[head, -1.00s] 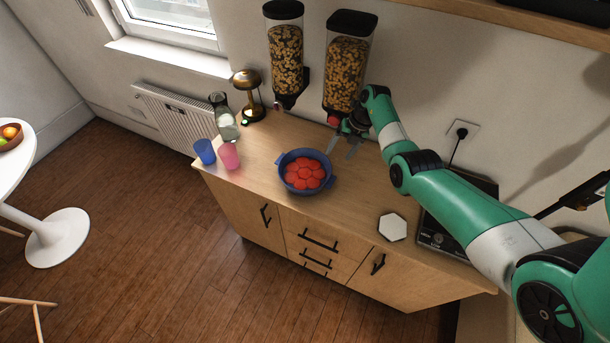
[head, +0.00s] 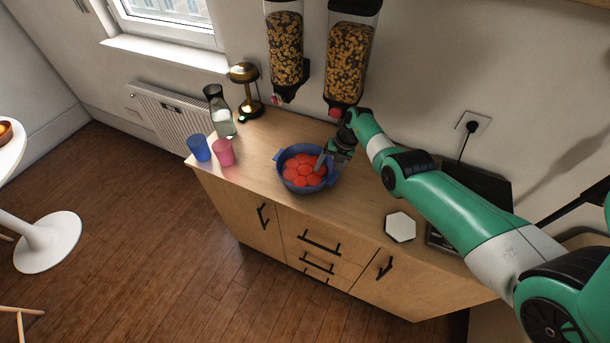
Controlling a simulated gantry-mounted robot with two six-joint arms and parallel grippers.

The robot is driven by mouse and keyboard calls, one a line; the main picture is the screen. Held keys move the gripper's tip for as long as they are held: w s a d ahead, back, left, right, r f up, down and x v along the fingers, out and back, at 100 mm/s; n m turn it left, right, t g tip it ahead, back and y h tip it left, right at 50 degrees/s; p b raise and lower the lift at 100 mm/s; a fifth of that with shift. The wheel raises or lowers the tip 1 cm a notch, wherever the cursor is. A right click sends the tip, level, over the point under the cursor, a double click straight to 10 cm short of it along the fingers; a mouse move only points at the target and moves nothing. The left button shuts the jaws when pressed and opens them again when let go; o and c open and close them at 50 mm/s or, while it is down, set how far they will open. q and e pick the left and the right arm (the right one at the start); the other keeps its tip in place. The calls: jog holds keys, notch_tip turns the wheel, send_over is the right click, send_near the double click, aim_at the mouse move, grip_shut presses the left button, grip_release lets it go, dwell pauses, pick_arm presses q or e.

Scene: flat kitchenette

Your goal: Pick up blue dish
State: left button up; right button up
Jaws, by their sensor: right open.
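The blue dish (head: 291,184) is a round bowl with small side handles, standing upright on the wooden counter. Several red round pieces (head: 302,171) lie in it. My right gripper (head: 324,164) is open and reaches down at the right back rim of the dish. One finger shows over the inside of the dish; the other is hard to make out. I cannot tell whether the fingers touch the rim. My left gripper is not in view.
A blue cup (head: 199,148), a pink cup (head: 223,152), a glass carafe (head: 219,112) and a brass lamp (head: 247,88) stand left of the dish. Two cereal dispensers (head: 349,60) hang behind. A white hexagonal piece (head: 400,226) lies to the right. The counter between is clear.

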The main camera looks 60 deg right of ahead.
jog(key=shift+r, duration=0.1)
jog(key=c, duration=1.2)
jog(key=shift+s, duration=0.1)
grip_shut()
jog(key=shift+f, duration=0.2)
jog(key=shift+r, duration=0.1)
